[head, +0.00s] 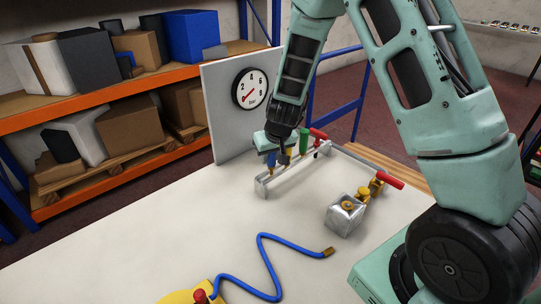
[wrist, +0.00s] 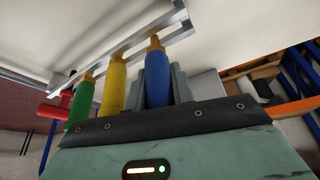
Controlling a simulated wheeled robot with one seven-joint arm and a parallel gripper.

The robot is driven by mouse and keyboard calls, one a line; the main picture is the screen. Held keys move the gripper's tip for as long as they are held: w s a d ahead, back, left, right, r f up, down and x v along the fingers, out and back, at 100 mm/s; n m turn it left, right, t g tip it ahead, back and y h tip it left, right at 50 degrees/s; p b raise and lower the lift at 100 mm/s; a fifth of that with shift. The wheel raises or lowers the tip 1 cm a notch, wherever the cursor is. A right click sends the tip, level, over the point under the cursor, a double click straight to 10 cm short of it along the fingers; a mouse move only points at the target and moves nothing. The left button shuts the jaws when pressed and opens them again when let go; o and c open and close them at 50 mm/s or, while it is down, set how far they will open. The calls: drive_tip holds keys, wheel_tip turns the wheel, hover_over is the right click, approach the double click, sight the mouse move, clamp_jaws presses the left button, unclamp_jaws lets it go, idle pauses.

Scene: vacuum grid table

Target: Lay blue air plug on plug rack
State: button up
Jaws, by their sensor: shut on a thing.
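The blue air plug (head: 271,158) is upright, brass tip down, at the near left end of the metal plug rack (head: 262,187). My gripper (wrist: 157,88) is shut on the blue plug (wrist: 157,74), with grey fingers on both sides of its body. The blue plug's tip is at the rack's rail (wrist: 120,48) in the wrist view; I cannot tell whether it is seated. A yellow plug (wrist: 115,84) and a green plug (wrist: 85,101) stand beside it along the rack. A red plug (wrist: 58,108) is farther along. The gripper and wrist partly hide the plugs in the head view.
A panel with a gauge (head: 250,88) stands behind the rack. A metal block (head: 345,215) with a yellow fitting and red handle (head: 388,180) is to the right. A blue hose (head: 263,258) with a brass end lies in front. The table (head: 150,240) is clear at left.

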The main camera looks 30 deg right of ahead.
drive_tip(key=shift+f+b, duration=0.75)
drive_tip(key=shift+f, duration=0.15)
drive_tip(key=o, duration=1.1)
drive_tip(key=shift+c, duration=0.2)
drive_tip(key=shift+r, duration=0.1)
drive_tip(key=d+p+v, duration=0.1)
drive_tip(key=p+v, duration=0.3)
drive_tip(key=v, duration=1.3)
drive_tip(key=shift+a, duration=0.45)
drive_tip(key=shift+r, duration=0.15)
